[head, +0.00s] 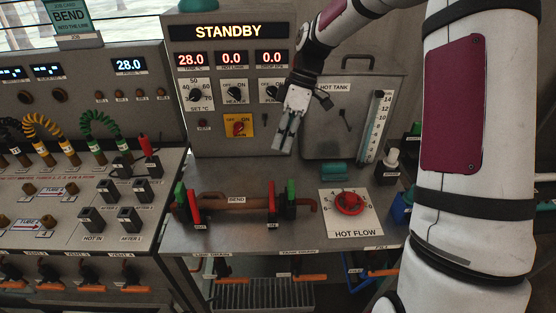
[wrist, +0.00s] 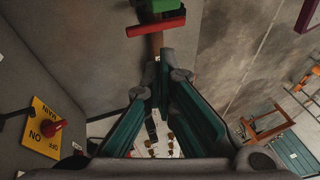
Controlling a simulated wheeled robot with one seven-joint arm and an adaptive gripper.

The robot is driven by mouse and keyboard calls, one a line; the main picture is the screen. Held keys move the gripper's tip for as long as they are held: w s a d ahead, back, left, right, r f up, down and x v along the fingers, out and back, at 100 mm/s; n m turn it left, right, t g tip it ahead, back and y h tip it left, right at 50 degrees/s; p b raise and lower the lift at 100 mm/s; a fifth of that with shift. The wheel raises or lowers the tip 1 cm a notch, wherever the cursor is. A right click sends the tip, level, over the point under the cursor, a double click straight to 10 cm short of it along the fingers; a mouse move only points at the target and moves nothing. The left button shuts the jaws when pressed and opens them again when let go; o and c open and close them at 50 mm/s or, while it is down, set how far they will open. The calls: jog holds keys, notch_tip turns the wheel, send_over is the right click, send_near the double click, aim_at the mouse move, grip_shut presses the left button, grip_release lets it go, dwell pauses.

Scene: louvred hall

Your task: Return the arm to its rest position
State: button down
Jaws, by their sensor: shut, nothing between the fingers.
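My gripper (head: 283,146) hangs in front of the grey control panel, between the yellow main switch plate (head: 239,126) and the hot tank (head: 338,118). In the wrist view, the teal-padded fingers of my gripper (wrist: 160,68) come together at their tips with nothing held between them. My white arm with dark red covers reaches in from the right side of the head view, bends at the top and comes down to the gripper. The gripper is above the bench top, apart from it.
Below stand a copper bend pipe (head: 236,199) with red and green clamps and the red hot flow knob (head: 349,202). A teal block (head: 334,173) lies by the tank's foot. The sight tube (head: 376,127) stands right of the tank. A hose panel (head: 75,200) is at left.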

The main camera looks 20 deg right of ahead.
jog(key=s+a+r+m+t+h, duration=0.2)
jog(key=s+r+m+t+h, duration=0.3)
jog(key=s+r, duration=0.7)
jog(key=s+r+m+t, duration=0.2)
jog(key=s+m, duration=0.6)
jog(key=s, duration=0.5)
jog(key=shift+s+a+y, duration=0.15)
jog(key=shift+s+y, duration=0.15)
jog(key=shift+s, duration=0.05)
jog(key=shift+a, duration=0.1)
